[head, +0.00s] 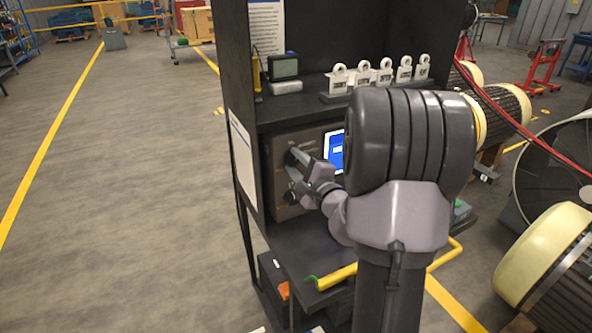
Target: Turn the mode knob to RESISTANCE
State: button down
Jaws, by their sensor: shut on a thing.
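A dark test panel (279,147) is set into a black cabinet, with a lit blue screen (334,150) partly hidden behind my arm. My gripper (296,158) reaches the panel's left part and is shut on the upper knob (290,157), which I take to be the mode knob. The knob is mostly covered by the fingers, so its pointer and setting cannot be read. A second dark knob (291,197) sits below it, close to my wrist. The panel labels are too small to read.
A shelf above holds a small meter (284,66) and several white tagged padlocks (385,72). A yellow rail (337,276) runs along the cabinet's front ledge. Large rotors (545,255) stand at the right. The floor at the left is clear.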

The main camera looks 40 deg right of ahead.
jog(key=shift+n, duration=0.3)
dwell(0.4)
jog(key=c, duration=1)
grip_release()
jog(key=shift+o, duration=0.2)
jog(key=shift+s+f+b, duration=0.1)
jog(key=shift+b, duration=0.2)
